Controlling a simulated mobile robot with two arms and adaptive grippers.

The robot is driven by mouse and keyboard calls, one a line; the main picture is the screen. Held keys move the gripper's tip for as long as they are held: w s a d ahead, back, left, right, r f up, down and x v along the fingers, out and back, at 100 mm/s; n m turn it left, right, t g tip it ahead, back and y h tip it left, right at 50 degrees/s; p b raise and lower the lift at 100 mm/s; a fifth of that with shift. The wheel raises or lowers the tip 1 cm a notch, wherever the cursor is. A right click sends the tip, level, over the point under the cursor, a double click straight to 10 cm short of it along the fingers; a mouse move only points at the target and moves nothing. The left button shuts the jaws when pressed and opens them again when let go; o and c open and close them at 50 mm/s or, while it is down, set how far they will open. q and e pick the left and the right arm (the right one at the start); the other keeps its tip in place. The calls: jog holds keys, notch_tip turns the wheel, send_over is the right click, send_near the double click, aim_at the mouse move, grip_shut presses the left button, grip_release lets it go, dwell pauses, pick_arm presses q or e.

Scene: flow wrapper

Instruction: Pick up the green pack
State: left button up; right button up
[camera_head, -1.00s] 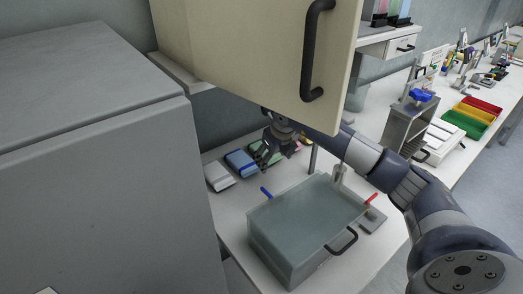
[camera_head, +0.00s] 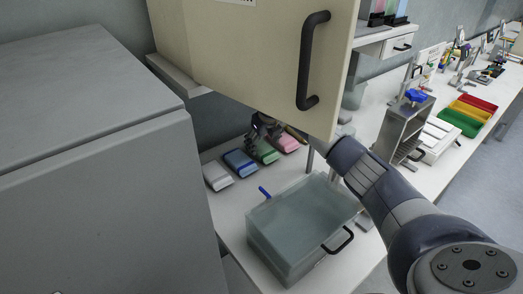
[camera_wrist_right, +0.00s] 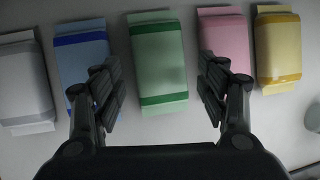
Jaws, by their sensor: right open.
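The green pack (camera_head: 267,153) lies on the white table in a row of packs, under the beige cabinet. In the right wrist view the green pack (camera_wrist_right: 158,62) lies flat, centred between my two spread fingers. My right gripper (camera_head: 262,140) is open and empty, close to the green pack and partly covering it in the head view. Its fingers (camera_wrist_right: 160,92) show over the sides facing the blue and pink packs; the height above the table is hard to tell. My left gripper is not in view.
The blue pack (camera_wrist_right: 84,62) and pink pack (camera_wrist_right: 228,50) flank the green one closely. A white pack (camera_wrist_right: 26,85) and yellow pack (camera_wrist_right: 278,48) end the row. The cabinet (camera_head: 255,50) hangs above; a clear lidded box (camera_head: 300,222) stands in front.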

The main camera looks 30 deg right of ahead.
aim_at(261, 147)
jog(key=shift+x, duration=1.95)
jog(key=shift+c, duration=0.6)
jog(key=c, duration=0.8)
jog(key=shift+o, duration=0.2)
jog(key=shift+s+r, duration=0.1)
